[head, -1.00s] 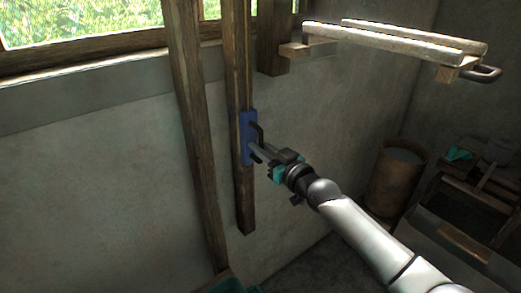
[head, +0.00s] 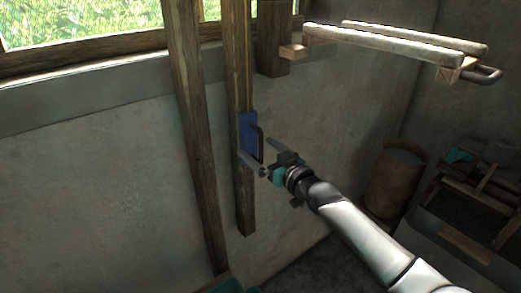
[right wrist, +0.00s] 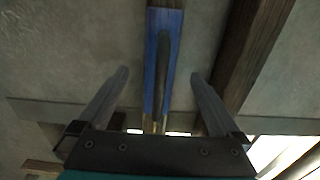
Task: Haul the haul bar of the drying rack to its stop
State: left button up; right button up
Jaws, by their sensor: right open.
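The haul bar (head: 260,142) is a dark upright handle on a blue plate (head: 247,128), which sits on a wooden wall post. It also shows in the right wrist view (right wrist: 163,70), running along the blue plate (right wrist: 151,60). My right gripper (head: 255,150) is open in front of the handle's lower part. In the right wrist view its two fingers (right wrist: 159,76) stand wide apart, one on each side of the handle, with visible gaps. The drying rack (head: 385,42) hangs on the wall at upper right with pale bars. My left gripper is out of view.
A second wooden post (head: 190,130) leans to the left of the handle's post. A window (head: 85,20) is at upper left. A wooden barrel (head: 393,180) and a cluttered bench (head: 480,190) stand at right. The wall around the handle is bare.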

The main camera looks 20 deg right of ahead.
jog(key=p+v, duration=0.4)
jog(key=v, duration=0.3)
dwell(0.4)
jog(key=s+d+f+m+g+h, duration=0.15)
jog(key=s+f, duration=0.35)
jog(key=f, duration=0.6)
jog(key=s+d+f+g+h, duration=0.25)
jog(key=s+f, duration=0.25)
jog(key=f, duration=0.6)
jog(key=s+d+f+m+g+h, duration=0.1)
jog(key=s+f+g, duration=0.3)
jog(key=f, duration=0.8)
jog(key=s+a+f+g, duration=0.1)
jog(key=s+f, duration=0.4)
jog(key=s, duration=0.6)
jog(key=s+a+f+g, duration=0.2)
jog(key=s+f+g, duration=0.2)
jog(key=s, duration=0.8)
jog(key=s+a+f+g+h, duration=0.1)
jog(key=s+a+f+g, duration=0.1)
jog(key=s+f, duration=0.4)
jog(key=s+n+g, duration=0.1)
jog(key=s, duration=0.4)
jog(key=shift+s+a+f, duration=0.25)
jog(key=shift+s+f, duration=0.05)
jog(key=shift+s, duration=0.1)
